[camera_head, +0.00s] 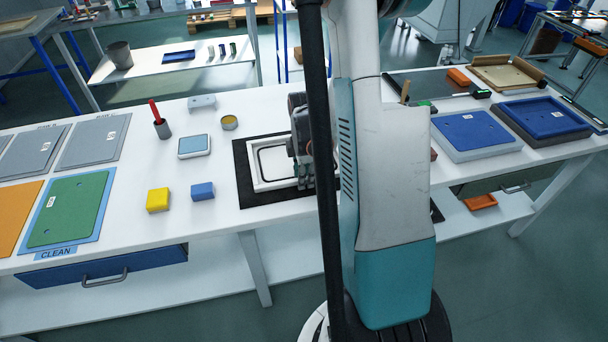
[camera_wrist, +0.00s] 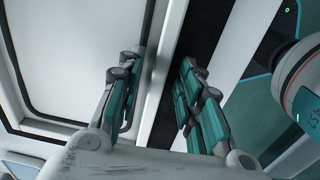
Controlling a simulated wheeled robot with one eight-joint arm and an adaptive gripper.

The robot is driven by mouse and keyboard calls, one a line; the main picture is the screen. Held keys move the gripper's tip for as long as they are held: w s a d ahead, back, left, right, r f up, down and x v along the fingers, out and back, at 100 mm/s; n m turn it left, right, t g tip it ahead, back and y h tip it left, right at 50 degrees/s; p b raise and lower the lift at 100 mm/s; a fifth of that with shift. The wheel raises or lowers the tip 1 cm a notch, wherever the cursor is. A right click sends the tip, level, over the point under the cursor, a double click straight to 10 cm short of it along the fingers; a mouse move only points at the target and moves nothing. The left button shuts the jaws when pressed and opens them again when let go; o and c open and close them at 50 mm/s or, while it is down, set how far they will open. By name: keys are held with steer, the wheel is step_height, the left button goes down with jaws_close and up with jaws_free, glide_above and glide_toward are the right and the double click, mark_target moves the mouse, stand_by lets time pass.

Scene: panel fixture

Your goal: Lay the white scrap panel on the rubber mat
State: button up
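A white panel (camera_head: 270,161) with a dark rounded line inside its raised white rim lies flat on a black mat (camera_head: 243,180) on the white bench. The panel (camera_wrist: 80,50) fills the left of the wrist view, with a black strip of mat (camera_wrist: 205,35) beside its rim. My gripper (camera_head: 304,178) is low at the panel's right edge, partly hidden by my arm. In the wrist view my gripper (camera_wrist: 160,95) is open, its teal-padded fingers apart. One finger is on the panel side of the rim, the other over the black strip. Contact cannot be told.
A green panel (camera_head: 75,210) lies farther left. Blue panels (camera_head: 468,131) and a wooden tray (camera_head: 507,74) are at right. My arm hides the bench's middle.

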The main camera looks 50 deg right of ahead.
step_height(320, 180, up, 12)
steer(key=p, duration=0.4)
steer(key=shift+s, duration=0.15)
